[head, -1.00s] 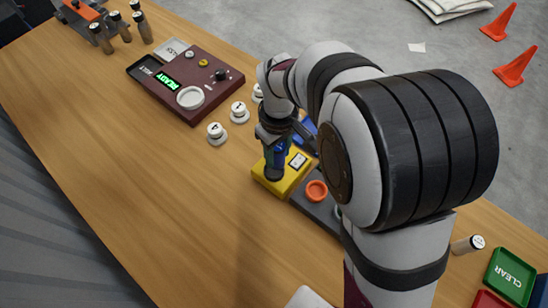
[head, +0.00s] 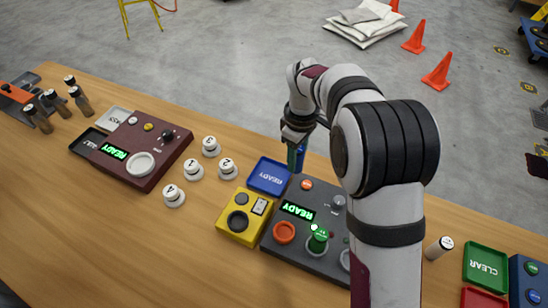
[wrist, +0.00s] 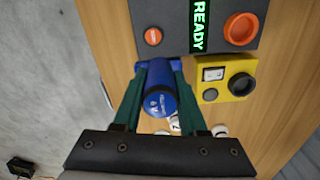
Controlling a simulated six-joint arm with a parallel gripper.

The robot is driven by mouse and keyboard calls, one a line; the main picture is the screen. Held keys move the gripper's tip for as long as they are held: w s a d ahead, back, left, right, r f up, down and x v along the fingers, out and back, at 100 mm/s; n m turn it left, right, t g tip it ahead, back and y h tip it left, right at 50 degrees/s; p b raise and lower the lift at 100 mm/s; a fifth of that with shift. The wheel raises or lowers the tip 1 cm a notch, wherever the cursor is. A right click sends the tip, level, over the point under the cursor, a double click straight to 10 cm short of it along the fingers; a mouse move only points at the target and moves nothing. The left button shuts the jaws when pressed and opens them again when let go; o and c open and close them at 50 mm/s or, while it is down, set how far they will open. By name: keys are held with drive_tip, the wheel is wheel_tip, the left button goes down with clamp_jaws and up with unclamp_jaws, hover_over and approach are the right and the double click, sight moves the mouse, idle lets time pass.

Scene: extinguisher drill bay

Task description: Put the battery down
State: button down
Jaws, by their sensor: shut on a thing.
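My gripper (head: 297,148) is shut on a blue battery (wrist: 160,100), a cylinder held between the two dark green fingers in the wrist view. In the head view the battery (head: 299,157) shows only in part below the jaws. In the wrist view the battery hides much of the tray. A yellow tester (head: 244,216) with a round dark socket stands close in front of the tray.
A dark panel (head: 290,258) with a lit READY display, knobs and a green cylinder (head: 318,241) lies to the right. Several numbered white pieces (head: 194,170) stand left of the tray. A maroon console (head: 140,158) is farther left. Green CLEAR tray (head: 487,265) is at right.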

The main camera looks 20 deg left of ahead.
drive_tip(key=a+f, duration=0.2)
drive_tip(key=a, duration=0.1)
drive_tip(key=s+a+f, duration=0.1)
drive_tip(key=a+f, duration=0.1)
drive_tip(key=a, duration=0.1)
drive_tip(key=s+a+f, duration=0.1)
drive_tip(key=a+f, duration=0.1)
drive_tip(key=a, duration=0.2)
wheel_tip(320, 180, down, 4)
drive_tip(key=shift+s+f, duration=0.1)
